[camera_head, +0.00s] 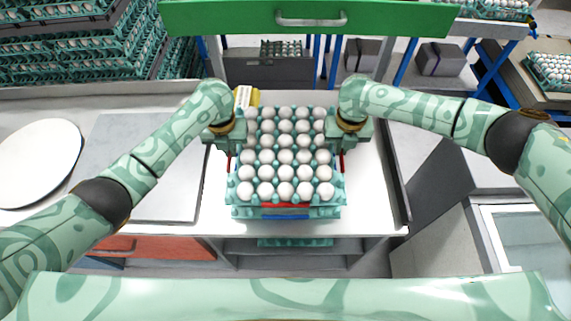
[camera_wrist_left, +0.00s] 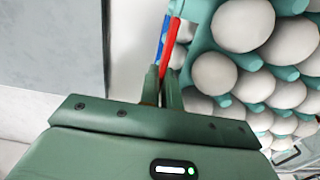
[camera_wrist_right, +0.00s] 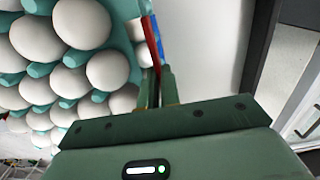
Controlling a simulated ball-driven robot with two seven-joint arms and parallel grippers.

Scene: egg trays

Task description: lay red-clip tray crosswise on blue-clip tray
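The red-clip tray (camera_head: 240,190), teal and full of white eggs, is directly over the blue-clip tray (camera_head: 243,213) on the white counter. Their red and blue front strips show one below the other, and their outlines look nearly aligned. I cannot tell whether the trays touch. My left gripper (camera_head: 229,152) is at the left side of the upper tray; its fingers (camera_wrist_left: 165,85) look closed on the edge at the red strip. My right gripper (camera_head: 342,152) is at the right side, its fingers (camera_wrist_right: 157,85) likewise closed at the red strip.
A grey flat panel (camera_head: 140,165) and a white round plate (camera_head: 38,160) lie left on the counter. A yellow-and-white item (camera_head: 245,96) stands behind the trays. A green drawer front with a handle (camera_head: 310,20) spans the back. Stacked egg trays (camera_head: 90,55) fill the back left.

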